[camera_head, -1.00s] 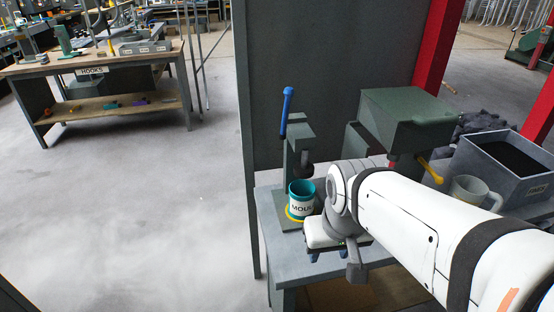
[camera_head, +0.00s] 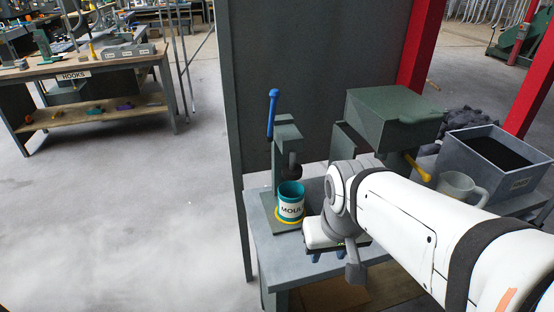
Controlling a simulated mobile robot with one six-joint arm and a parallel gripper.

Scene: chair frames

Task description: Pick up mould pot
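The mould pot (camera_head: 290,203) is a teal cup with a white label reading "MOUL", the rest cut off from view. It stands upright on a yellow ring (camera_head: 284,222) at the base of a small grey-green press with a blue-tipped lever (camera_head: 272,112). The press head is just above and behind the pot's mouth. My gripper (camera_head: 328,258) is at the end of my white arm, just right of and in front of the pot, and seems apart from it. Its fingers are small and mostly hidden under the wrist, so their opening is unclear.
The grey bench (camera_head: 262,250) carries the press, a green box-shaped machine (camera_head: 393,118) with a yellow handle, a light mug (camera_head: 460,187) and a grey bin (camera_head: 500,160). A dark panel (camera_head: 300,80) stands behind. A table labelled HOOKS (camera_head: 90,68) is far left; floor between is clear.

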